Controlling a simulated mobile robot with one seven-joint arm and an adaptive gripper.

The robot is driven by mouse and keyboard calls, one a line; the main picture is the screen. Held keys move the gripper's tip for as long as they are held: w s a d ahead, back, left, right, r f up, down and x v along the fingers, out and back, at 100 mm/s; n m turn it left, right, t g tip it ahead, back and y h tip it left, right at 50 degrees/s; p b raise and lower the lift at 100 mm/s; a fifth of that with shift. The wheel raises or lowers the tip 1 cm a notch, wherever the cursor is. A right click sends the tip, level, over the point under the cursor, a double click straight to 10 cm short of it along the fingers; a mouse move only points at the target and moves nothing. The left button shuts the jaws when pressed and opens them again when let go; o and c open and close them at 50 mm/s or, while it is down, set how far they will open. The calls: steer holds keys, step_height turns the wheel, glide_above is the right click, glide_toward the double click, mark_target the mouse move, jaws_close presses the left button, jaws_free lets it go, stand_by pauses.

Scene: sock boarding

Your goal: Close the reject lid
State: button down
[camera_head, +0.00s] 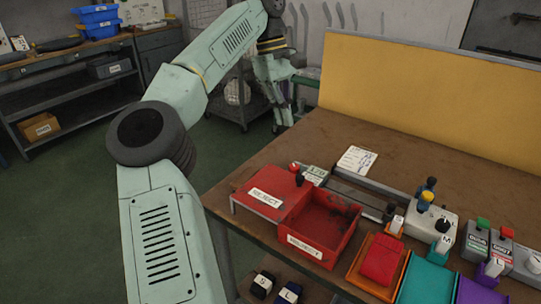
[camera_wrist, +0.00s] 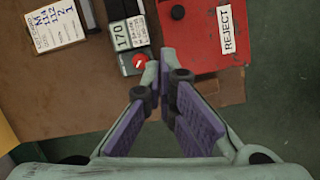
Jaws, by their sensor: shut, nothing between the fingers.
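The red reject lid (camera_head: 283,190) bears a white REJECT label and a black knob. It lies to the left of the open red reject bin (camera_head: 350,226), whose inside shows and looks empty. In the wrist view the lid (camera_wrist: 202,48) is at the upper right, with its black knob (camera_wrist: 178,12) near the top edge. My gripper (camera_head: 284,122) is beyond the table's far left edge in the head view, apart from the lid. Its fingertips (camera_wrist: 159,68) are shut and empty, seen near the lid's edge in the wrist view.
A paper card (camera_head: 357,160) lies behind. An orange tray (camera_head: 359,271), a teal tray (camera_head: 424,281) and control boxes (camera_head: 432,222) crowd the right. A yellow panel (camera_head: 430,95) bounds the table's back.

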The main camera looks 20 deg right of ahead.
steer(key=w+a+f, duration=0.2)
steer(key=a, duration=0.1)
glide_toward(293, 178)
steer(key=w+f, duration=0.1)
steer(key=a+f, duration=0.1)
steer(key=f, duration=0.1)
steer(key=w+f, duration=0.1)
steer(key=shift+w+a+f+p, duration=0.15)
steer(key=shift+w+f+p, duration=0.1)
steer(key=shift+w+p, duration=0.1)
steer(key=s, duration=0.1)
steer(key=s+d, duration=0.1)
steer(key=s+p, duration=0.1)
steer(key=shift+d+f, duration=0.2)
steer(key=shift+f, duration=0.1)
steer(key=shift+s+d+f, duration=0.15)
steer(key=shift+s+d, duration=0.1)
steer(key=shift+s, duration=0.2)
steer(key=shift+s+d, duration=0.15)
steer(key=s+d+b, duration=0.2)
steer(key=s+d, duration=0.6)
steer(key=s, duration=0.2)
steer(key=shift+s, duration=0.15)
